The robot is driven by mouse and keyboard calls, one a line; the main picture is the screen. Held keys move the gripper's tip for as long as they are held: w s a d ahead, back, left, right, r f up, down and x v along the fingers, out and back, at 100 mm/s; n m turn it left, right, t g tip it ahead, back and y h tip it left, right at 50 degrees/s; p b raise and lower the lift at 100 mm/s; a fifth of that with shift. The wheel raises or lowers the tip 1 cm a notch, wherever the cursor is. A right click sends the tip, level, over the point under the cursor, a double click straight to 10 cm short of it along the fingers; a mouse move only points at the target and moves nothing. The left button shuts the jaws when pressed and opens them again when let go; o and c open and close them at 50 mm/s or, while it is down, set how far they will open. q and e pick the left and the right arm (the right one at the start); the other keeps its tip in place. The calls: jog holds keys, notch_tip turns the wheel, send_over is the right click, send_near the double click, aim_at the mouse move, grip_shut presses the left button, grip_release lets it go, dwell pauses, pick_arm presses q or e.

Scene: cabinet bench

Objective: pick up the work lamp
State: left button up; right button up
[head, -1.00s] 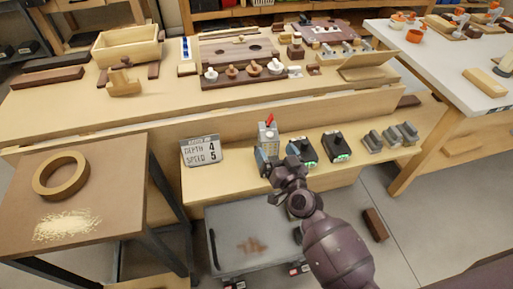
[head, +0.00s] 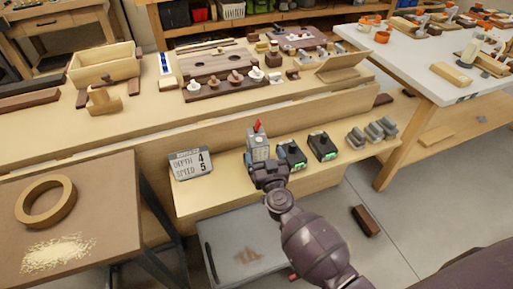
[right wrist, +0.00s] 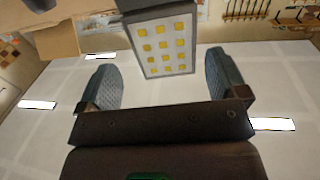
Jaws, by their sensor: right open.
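The work lamp (head: 259,149) is a small upright grey block with a red part on top, standing on the low wooden shelf. In the right wrist view its panel of yellow LEDs (right wrist: 161,48) faces me, between the two fingers from side to side. My right gripper (head: 262,171) is directly in front of the lamp in the head view and covers its lower part. Its fingers (right wrist: 163,80) are spread, with a gap on each side of the lamp; no contact shows. My left gripper is not in view.
Black chargers with green lights (head: 323,146) stand close right of the lamp, and grey blocks (head: 371,132) further right. A depth and speed sign (head: 191,164) stands left. The bench edge (head: 200,134) rises behind. A grey cart top (head: 225,262) is below.

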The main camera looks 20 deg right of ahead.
aim_at(260, 152)
jog(key=shift+w, duration=0.5)
jog(key=shift+w+f+b, duration=0.1)
jog(key=shift+w+b, duration=0.2)
jog(key=shift+w, duration=0.25)
jog(key=w+b, duration=0.1)
jog(key=w, duration=0.2)
jog(key=shift+f, duration=0.2)
jog(key=shift+w+r, duration=0.2)
jog(key=shift+w, duration=0.4)
jog(key=shift+c, duration=1.2)
jog(key=shift+r, duration=0.1)
jog(key=c, duration=1)
